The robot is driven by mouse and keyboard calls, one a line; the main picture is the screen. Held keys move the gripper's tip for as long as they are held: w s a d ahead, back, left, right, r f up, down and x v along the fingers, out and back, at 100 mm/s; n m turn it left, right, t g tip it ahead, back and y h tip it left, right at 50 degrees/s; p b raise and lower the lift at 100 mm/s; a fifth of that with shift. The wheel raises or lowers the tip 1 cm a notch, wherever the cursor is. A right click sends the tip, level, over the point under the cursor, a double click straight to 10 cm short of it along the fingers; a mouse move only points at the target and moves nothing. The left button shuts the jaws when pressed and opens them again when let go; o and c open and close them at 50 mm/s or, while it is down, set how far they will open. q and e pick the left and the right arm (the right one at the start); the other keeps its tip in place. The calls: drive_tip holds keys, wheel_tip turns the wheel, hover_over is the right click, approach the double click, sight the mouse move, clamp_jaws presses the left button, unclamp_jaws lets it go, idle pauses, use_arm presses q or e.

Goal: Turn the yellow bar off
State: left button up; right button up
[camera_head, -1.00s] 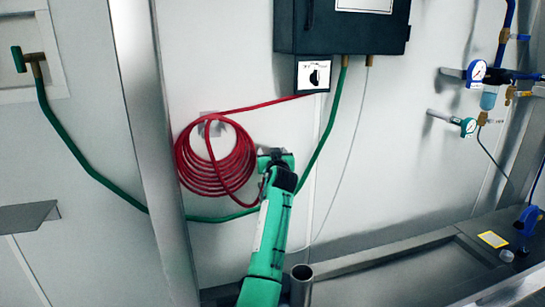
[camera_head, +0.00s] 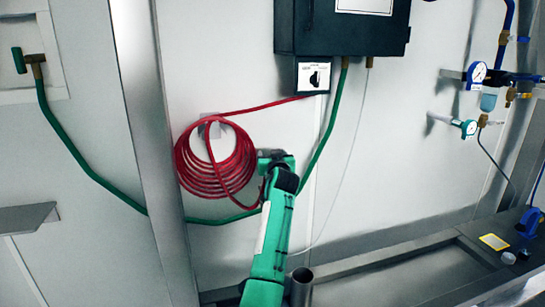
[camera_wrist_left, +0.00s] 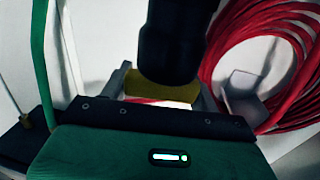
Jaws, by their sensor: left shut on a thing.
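In the left wrist view, a yellow piece (camera_wrist_left: 130,82), seemingly the yellow bar, sits between the two grey fingers of my left gripper (camera_wrist_left: 160,88). A dark cylinder (camera_wrist_left: 170,45) in front hides much of the yellow piece. The gripper is shut on it. In the head view my left arm reaches up from the bottom middle, and its gripper (camera_head: 270,157) is beside the right edge of the red hose coil. The yellow piece cannot be made out there. My right gripper is not in view.
The red coil (camera_head: 183,160) hangs on the wall, and also shows in the wrist view (camera_wrist_left: 220,60). A black box (camera_head: 340,30) with a dial panel (camera_head: 313,75) is above. A green hose (camera_head: 333,115) runs behind my arm. Gauges (camera_head: 477,70) and pipes are at right.

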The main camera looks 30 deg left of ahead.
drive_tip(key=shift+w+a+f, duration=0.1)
use_arm(q)
drive_tip(key=o, duration=1)
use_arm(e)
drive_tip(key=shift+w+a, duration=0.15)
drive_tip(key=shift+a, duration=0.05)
use_arm(q)
drive_tip(key=shift+s+d+f+b, duration=0.1)
drive_tip(key=shift+s+d+b, duration=0.2)
drive_tip(key=shift+s+d, duration=0.05)
drive_tip(key=b+v, duration=0.2)
drive_tip(key=v, duration=1.1)
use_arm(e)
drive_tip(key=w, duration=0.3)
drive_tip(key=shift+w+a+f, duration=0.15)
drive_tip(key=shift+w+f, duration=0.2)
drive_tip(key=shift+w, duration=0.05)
